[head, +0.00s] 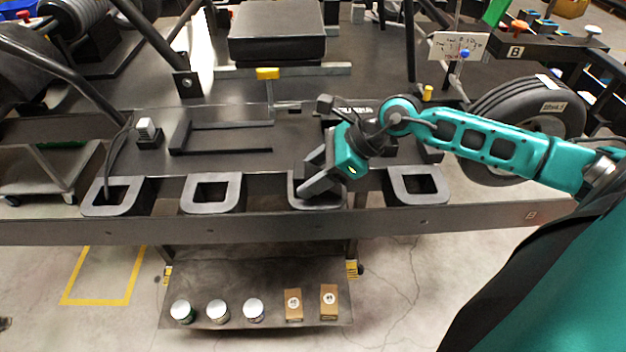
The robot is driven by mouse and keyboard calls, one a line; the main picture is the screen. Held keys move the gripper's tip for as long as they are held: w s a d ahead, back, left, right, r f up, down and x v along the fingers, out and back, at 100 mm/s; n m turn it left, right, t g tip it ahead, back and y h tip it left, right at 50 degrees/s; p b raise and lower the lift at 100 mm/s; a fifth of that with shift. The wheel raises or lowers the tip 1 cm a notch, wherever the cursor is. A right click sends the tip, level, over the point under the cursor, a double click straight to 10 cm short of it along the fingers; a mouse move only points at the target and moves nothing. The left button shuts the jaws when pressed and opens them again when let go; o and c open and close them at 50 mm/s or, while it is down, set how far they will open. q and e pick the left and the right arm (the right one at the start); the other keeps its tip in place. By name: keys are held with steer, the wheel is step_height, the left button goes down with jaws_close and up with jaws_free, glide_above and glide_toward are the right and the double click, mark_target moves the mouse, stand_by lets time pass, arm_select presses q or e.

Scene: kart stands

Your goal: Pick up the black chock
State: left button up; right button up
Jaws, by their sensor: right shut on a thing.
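My right gripper (317,175) reaches in from the right, tilted down and to the left over the third of the grey-rimmed pockets (297,201) on the bench's front edge. It is shut on a dark thing, which I take to be the black chock. The fingers hide most of it, so its outline is hard to tell from the dark gripper and bench. I cannot tell whether it touches the pocket. My left gripper is out of view.
Other grey-rimmed pockets (212,206) line the bench front. A black bracket frame (225,150) and a white-topped block (147,130) lie to the left. A tyre (528,115) stands at the right. Cans (218,310) and small boxes (328,302) stand on the lower shelf.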

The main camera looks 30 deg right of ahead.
steer(key=shift+c, duration=1)
steer(key=shift+r, duration=0.15)
